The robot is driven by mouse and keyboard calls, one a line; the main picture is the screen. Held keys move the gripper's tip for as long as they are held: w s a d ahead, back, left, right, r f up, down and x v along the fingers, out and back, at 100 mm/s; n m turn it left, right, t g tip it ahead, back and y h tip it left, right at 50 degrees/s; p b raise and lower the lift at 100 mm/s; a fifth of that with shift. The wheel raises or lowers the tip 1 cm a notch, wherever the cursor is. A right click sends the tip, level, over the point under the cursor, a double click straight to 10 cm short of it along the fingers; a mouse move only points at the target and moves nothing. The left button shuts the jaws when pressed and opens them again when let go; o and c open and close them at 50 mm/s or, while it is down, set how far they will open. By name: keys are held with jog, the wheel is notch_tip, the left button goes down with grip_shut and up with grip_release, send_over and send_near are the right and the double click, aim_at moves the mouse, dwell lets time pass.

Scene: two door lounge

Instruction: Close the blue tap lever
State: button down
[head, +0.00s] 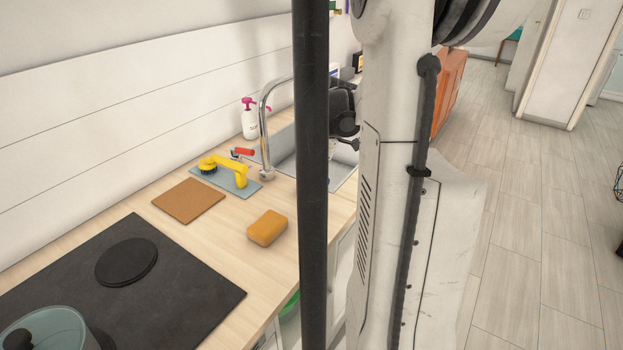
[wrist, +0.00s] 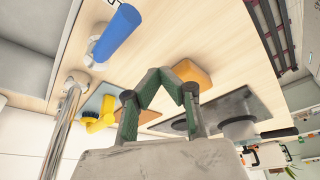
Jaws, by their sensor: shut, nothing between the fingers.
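The blue tap lever (wrist: 118,33) shows in the wrist view as a thick blue cylinder on a pale round base by the sink edge, at upper left. The chrome tap (wrist: 62,128) runs below it, and its curved spout also shows in the head view (head: 263,115). My gripper (wrist: 160,73) is shut and empty, its green-padded fingertips together over the counter. In the wrist picture it lies to the right of and below the lever, apart from it. In the head view a red lever (head: 243,152) shows by the tap. I cannot see the blue lever there; my column and arm block part of the sink.
Near the tap lie a yellow brush (head: 225,170) on a blue-grey mat, a brown board (head: 188,200) and an orange sponge (head: 267,227). A white bottle (head: 250,122) stands behind the tap. The black hob (head: 190,285) holds a pot (head: 45,330). Floor at right is clear.

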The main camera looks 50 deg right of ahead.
jog(key=w+d+v, duration=0.1)
jog(key=v, duration=0.8)
jog(key=shift+w+r, duration=0.25)
jog(key=shift+w, duration=0.15)
jog(key=w+a+r+m+h+p, duration=0.1)
jog(key=a+r+m, duration=0.15)
jog(key=a, duration=1.05)
jog(key=w+a+r+m+h, duration=0.1)
jog(key=a+r+m, duration=0.15)
jog(key=a, duration=1.05)
jog(key=s+a+f+m+t, duration=0.2)
jog(key=s+a+f+m, duration=0.1)
jog(key=a, duration=0.3)
jog(key=s+a+f+m+t+h, duration=0.1)
jog(key=s+a+f+m+t, duration=0.1)
jog(key=a, duration=0.4)
jog(key=s+f+m, duration=0.1)
jog(key=s, duration=0.1)
jog(key=shift+s+a+t+b, duration=0.25)
jog(key=shift+a+t+b, duration=0.05)
jog(key=shift+a+t, duration=0.1)
